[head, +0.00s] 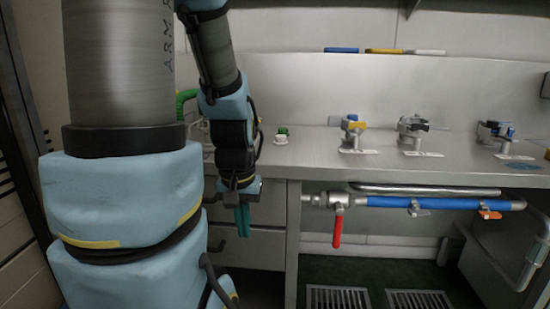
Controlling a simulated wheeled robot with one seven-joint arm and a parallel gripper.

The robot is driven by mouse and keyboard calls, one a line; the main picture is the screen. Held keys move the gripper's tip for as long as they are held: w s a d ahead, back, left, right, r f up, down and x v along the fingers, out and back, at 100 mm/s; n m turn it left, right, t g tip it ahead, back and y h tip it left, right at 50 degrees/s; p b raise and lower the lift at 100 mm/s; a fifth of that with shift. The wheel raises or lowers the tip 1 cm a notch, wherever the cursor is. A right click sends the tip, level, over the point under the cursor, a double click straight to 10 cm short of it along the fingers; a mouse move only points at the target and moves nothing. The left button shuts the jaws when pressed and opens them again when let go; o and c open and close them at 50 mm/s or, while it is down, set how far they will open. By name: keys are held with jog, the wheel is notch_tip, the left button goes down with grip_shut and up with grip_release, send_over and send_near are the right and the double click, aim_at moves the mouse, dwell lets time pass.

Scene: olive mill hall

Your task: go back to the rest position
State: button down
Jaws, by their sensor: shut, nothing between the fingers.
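My gripper (242,220) hangs at the end of my arm, left of the picture's middle, with its teal fingers pointing down. The fingers are together with nothing between them. It is in front of the grey drawers (258,250) below the counter's front edge. Whether it touches the drawers cannot be told. My arm's large column covers the left side of the view.
A small green-topped piece (281,135) stands near my arm. Below, a blue pipe (385,201) runs across with a red lever (337,230) hanging down. Floor grates (335,297) lie in front.

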notch_tip(320, 180, up, 15)
jog(key=p, duration=1.3)
jog(key=shift+f, duration=0.2)
